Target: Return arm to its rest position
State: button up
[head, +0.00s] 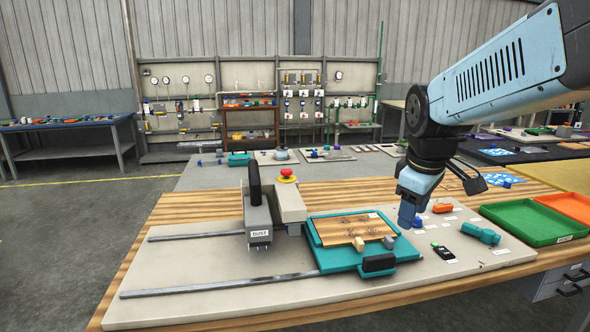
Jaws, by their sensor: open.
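My gripper (408,214) points down at the end of my blue arm, above the right part of the pale base board (190,265). It is open, and no object shows in it; its fingertips are small and partly hidden. A teal tray (372,253) with a black front handle lies between the press and my gripper.
Right of my gripper are an orange piece (442,208), a black switch piece (443,252) and a teal piece (481,233). A green tray (528,221) and an orange tray (570,206) are at the right. Two metal rails (215,285) run left. The space above the table's left side is clear.

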jog(key=s+r+m+t, duration=0.1)
jog(key=s+m+t, duration=0.1)
jog(key=s+m, duration=0.6)
jog(key=shift+s+d+r+m+y, duration=0.3)
jog(key=shift+s+y, duration=0.1)
jog(key=shift+s, duration=0.25)
jog(key=shift+w, duration=0.1)
jog(key=m+g, duration=0.5)
jog(key=m, duration=1.1)
send_over(380, 256)
notch_tip(380, 256, down, 9)
notch_tip(380, 256, down, 13)
jog(key=shift+f, duration=0.2)
jog(key=shift+c, duration=0.4)
grip_shut()
